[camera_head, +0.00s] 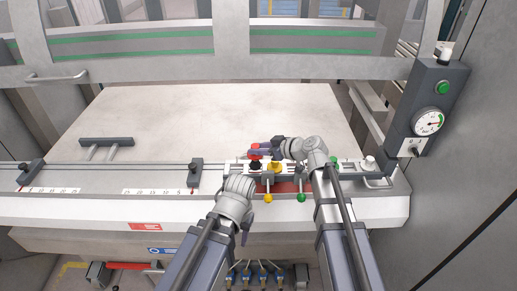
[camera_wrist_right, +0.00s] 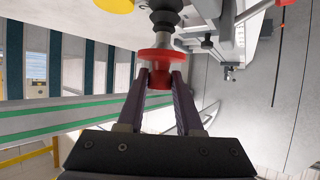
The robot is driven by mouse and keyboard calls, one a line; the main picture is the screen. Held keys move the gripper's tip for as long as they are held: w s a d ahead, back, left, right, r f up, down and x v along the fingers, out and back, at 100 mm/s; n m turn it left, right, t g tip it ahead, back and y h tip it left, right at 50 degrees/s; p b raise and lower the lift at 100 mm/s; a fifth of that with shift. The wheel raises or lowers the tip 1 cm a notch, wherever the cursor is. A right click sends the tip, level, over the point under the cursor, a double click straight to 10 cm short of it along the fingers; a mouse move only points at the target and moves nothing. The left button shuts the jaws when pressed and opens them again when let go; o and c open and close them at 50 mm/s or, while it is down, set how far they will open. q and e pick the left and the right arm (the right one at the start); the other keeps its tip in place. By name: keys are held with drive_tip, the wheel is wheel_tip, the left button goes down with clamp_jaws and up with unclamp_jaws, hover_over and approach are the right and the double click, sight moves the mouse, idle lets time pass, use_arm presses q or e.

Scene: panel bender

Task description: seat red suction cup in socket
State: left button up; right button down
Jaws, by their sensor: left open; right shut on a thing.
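The red suction cup (camera_head: 255,159) is at the left end of a short row of coloured parts on the machine's front ledge. My right gripper (camera_head: 255,150) reaches it from the right. In the right wrist view, my right gripper (camera_wrist_right: 160,78) is shut on the red part (camera_wrist_right: 161,54), which joins a dark ribbed piece (camera_wrist_right: 166,17). The socket is not clearly visible; I cannot tell whether the cup is seated. My left gripper (camera_head: 246,236) is open and empty, below the ledge edge and apart from the cup.
A yellow cup (camera_head: 275,166) stands just right of the red one, and a green part (camera_head: 335,162) farther right. Levers with a yellow knob (camera_head: 268,198) and a green knob (camera_head: 301,198) stick out in front.

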drive_tip(key=shift+f+b, duration=2.45)
drive_tip(key=shift+f, duration=0.3)
drive_tip(key=shift+c, duration=2.4)
unclamp_jaws()
drive_tip(key=p+v, duration=0.3)
drive_tip(key=v, duration=0.3)
drive_tip(key=shift+s+d+r, duration=0.15)
drive_tip(key=shift+r, duration=0.1)
drive_tip(key=shift+s+d+r+p, duration=0.25)
drive_tip(key=shift+s+d+p, duration=0.1)
drive_tip(key=shift+d, duration=0.15)
drive_tip(key=shift+f, duration=0.1)
